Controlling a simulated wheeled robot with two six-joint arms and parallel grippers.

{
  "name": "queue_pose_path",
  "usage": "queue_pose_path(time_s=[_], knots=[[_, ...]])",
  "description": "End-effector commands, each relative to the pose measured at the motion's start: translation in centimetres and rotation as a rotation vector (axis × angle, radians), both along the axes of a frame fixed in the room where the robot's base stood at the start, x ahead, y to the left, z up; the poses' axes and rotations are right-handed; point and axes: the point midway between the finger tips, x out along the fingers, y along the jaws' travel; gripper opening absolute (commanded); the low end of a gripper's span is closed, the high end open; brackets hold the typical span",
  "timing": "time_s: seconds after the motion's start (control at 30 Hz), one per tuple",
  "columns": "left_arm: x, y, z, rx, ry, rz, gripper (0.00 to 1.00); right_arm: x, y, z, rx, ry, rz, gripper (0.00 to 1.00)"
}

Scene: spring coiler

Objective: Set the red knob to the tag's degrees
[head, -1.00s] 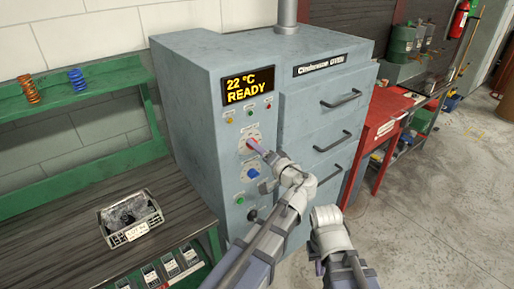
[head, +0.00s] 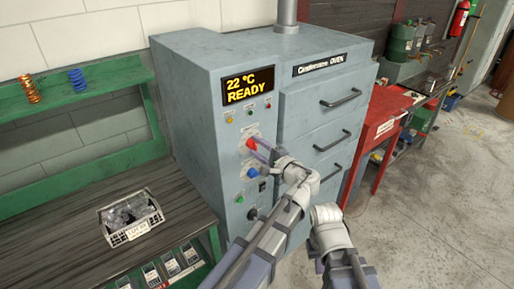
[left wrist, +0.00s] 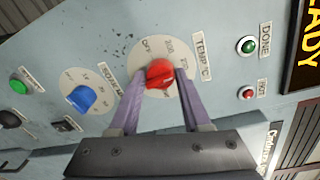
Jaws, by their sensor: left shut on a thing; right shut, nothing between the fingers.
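The red knob (head: 250,144) is on the oven's front panel, above a blue knob (head: 253,173). It shows in the left wrist view (left wrist: 160,73) on a pale round dial marked TEMP °C, with OFF and small numbers partly readable. My left gripper (head: 258,148) is at the red knob; in the left wrist view its two purple fingers (left wrist: 158,82) are on either side, shut on it. A small white tag (head: 137,230) is on the tray's front; its print is too small to read surely. My right arm is low, its gripper hidden.
The oven display (head: 249,86) reads 22 °C READY. Drawers with handles (head: 341,97) are right of the panel. A wire tray (head: 131,214) sits on the bench at left, below a green shelf (head: 60,103) with coil springs. A red cabinet (head: 385,118) stands at right.

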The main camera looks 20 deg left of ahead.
Motion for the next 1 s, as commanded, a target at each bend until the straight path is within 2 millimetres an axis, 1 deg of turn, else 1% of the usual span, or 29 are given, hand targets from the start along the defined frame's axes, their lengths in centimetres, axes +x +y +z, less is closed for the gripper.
queue_pose_path(time_s=[0.33, 0.83, 0.87, 1.0], knots=[[0.10, -0.11, 0.08, 0.066, 0.082, -0.003, 0.00, 0.00, 0.00, 0.02, 0.000, 0.000, 0.000, 0.00], [0.14, -0.13, 0.10, 0.075, 0.091, -0.004, 0.00, 0.00, 0.00, 0.03, 0.000, 0.000, 0.000, 0.00], [0.14, -0.13, 0.10, 0.075, 0.091, -0.004, 0.51, 0.00, 0.00, 0.03, 0.000, 0.000, 0.000, 0.00], [0.11, -0.11, 0.07, 0.074, 0.091, -0.002, 0.67, 0.00, 0.00, 0.02, 0.000, 0.000, 0.000, 0.00]])
